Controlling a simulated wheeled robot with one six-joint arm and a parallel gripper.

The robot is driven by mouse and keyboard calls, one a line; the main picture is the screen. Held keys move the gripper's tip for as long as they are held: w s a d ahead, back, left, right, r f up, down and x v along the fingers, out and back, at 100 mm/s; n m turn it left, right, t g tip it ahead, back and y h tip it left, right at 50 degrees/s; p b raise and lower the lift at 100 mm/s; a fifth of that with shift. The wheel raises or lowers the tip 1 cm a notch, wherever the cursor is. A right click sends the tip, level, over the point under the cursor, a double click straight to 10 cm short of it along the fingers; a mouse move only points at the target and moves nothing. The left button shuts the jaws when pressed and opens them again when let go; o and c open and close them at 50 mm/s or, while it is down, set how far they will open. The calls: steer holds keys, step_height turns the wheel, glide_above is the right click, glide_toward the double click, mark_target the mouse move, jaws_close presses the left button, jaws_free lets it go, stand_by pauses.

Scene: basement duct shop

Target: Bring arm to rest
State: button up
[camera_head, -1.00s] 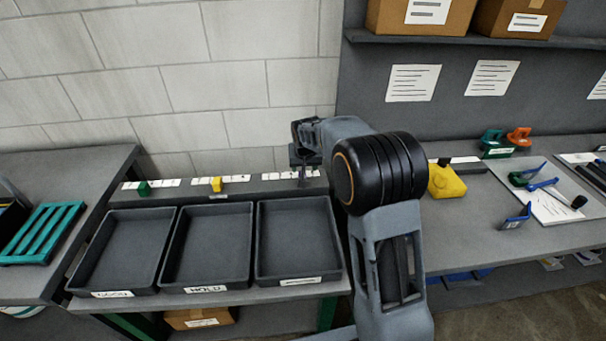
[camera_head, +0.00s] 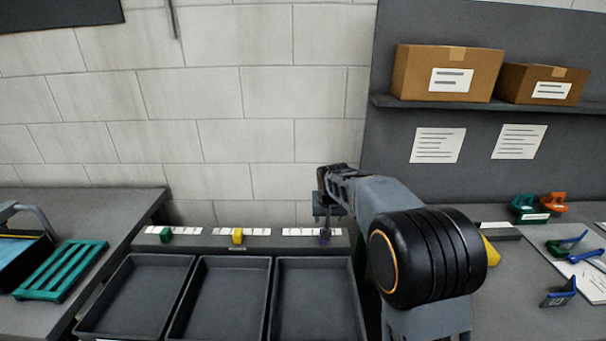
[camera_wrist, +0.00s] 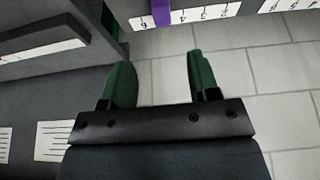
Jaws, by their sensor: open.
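My gripper (camera_head: 325,212) is above the back ledge behind the trays, near its right end. In the wrist view its two green fingers (camera_wrist: 158,82) are apart with nothing between them. A purple piece (camera_head: 325,236) sits on the numbered strip just below the gripper; it also shows in the wrist view (camera_wrist: 161,12) beyond the fingertips. My arm reaches in from the lower right and hides part of the bench.
Three dark trays (camera_head: 318,262) stand below the ledge, empty where visible. A green piece (camera_head: 166,235) and a yellow piece (camera_head: 238,236) sit on the ledge. A green rack (camera_head: 62,270) lies left. Boxes (camera_head: 448,73) stand on a shelf at right.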

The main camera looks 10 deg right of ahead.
steer(key=s+d+r+n, duration=0.1)
steer(key=s, duration=2.7)
steer(key=shift+s+d+r+g+y, duration=0.2)
steer(key=shift+s+d+g+y, duration=0.1)
steer(key=shift+s, duration=0.1)
steer(key=shift+c, duration=0.4)
